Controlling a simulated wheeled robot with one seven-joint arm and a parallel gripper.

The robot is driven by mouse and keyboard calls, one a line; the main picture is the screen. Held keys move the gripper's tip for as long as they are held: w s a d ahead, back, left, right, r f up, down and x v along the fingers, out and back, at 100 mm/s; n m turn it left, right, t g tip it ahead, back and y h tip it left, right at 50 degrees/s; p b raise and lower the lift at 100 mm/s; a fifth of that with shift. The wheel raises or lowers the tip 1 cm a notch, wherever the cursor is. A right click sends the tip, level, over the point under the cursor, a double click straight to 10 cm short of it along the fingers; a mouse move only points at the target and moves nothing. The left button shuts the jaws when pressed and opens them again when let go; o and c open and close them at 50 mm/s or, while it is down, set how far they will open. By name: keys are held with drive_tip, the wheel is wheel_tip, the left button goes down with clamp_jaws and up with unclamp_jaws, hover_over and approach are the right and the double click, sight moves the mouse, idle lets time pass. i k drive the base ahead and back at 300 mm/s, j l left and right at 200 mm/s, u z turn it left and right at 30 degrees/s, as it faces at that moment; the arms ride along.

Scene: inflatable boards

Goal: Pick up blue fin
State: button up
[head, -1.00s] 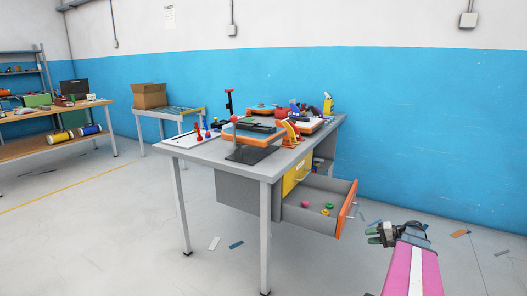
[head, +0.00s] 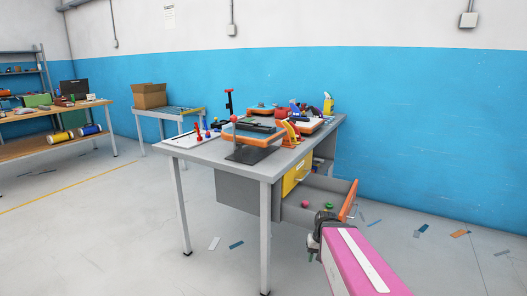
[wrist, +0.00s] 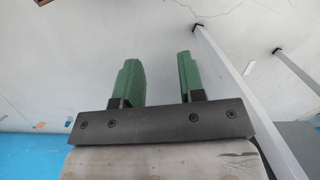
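My gripper (wrist: 157,58) shows two green fingers, apart, with nothing between them in the wrist view. In the head view my gripper (head: 314,241) is low in front of the open drawer (head: 293,215) of the grey workbench (head: 205,152). The drawer holds a pink ball (head: 305,204) and a green round piece (head: 329,206); my arm hides part of it. Small blue pieces (head: 295,106) lie among the things at the bench's back, too small to tell whether one is the blue fin.
An orange-framed fixture (head: 252,140) and a yellow-orange stand (head: 290,132) are on the bench. A side table (head: 172,112) carries a cardboard box (head: 149,96). Flat scraps, such as a blue strip (head: 236,245), lie on the floor. The floor left of the bench is mostly clear.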

sight(295, 110)
drive_tip(key=l, duration=1.25)
drive_tip(key=i+l+z, duration=0.2)
drive_tip(key=i+z, duration=0.25)
drive_tip(key=i+l+z, duration=0.1)
drive_tip(key=i+z, duration=0.3)
drive_tip(key=i, duration=0.6)
